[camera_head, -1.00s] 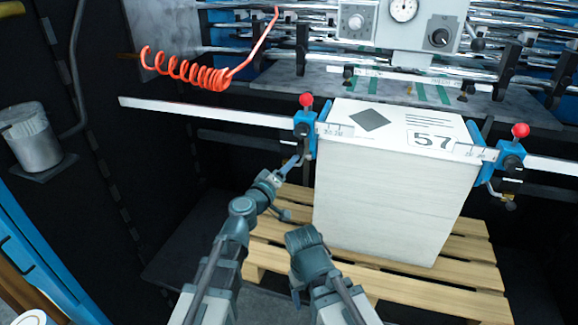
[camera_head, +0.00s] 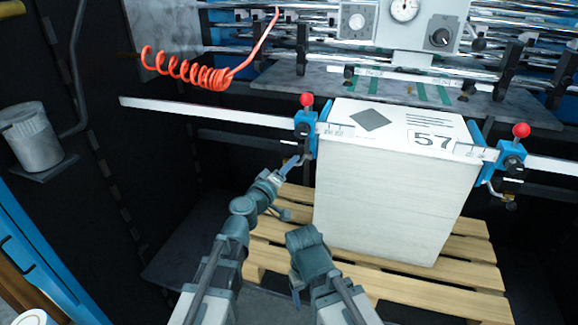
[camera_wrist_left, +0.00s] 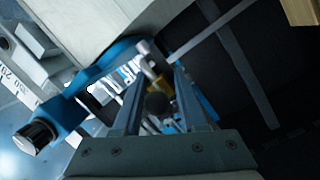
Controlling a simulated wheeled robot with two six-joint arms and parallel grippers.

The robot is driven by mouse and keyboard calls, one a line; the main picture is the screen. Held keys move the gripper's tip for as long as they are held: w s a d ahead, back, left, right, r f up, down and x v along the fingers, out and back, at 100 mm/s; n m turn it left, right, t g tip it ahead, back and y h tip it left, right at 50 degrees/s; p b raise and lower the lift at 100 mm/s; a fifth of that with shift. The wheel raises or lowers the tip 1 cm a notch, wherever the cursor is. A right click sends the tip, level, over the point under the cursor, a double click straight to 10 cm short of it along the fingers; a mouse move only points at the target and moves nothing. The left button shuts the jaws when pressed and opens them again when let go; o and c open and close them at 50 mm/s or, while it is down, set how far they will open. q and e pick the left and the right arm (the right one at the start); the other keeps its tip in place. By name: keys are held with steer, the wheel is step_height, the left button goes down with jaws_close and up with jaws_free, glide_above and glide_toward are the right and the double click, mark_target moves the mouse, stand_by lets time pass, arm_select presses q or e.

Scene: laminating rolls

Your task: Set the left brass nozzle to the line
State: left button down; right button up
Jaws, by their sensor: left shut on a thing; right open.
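The left brass nozzle (camera_wrist_left: 158,86) shows in the left wrist view between the fingers of my left gripper (camera_wrist_left: 160,76), which is shut on it. A dark round knob covers part of it there. In the head view my left gripper (camera_head: 291,166) is just below the left blue clamp block (camera_head: 305,125) with its red ball knob. The nozzle is too small and covered to make out there, and I cannot tell its setting against a line. My right gripper (camera_head: 302,238) is lower, in front of the paper stack, pointing away; its fingers are hardly visible.
A tall white paper stack (camera_head: 390,200) marked 57 stands on a wooden pallet (camera_head: 445,275), close right of my left gripper. A second blue block (camera_head: 510,160) with a red knob sits on the white rail (camera_head: 205,112). An orange coiled hose (camera_head: 190,72) hangs upper left.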

arm_select(q)
steer(key=shift+r, duration=0.1)
stand_by(0.5)
step_height(320, 180, up, 7)
steer(key=p, duration=0.7)
steer(key=shift+f, duration=0.3)
steer(key=c, duration=0.7)
jaws_free()
steer(key=shift+o, duration=0.2)
steer(key=shift+s, duration=0.1)
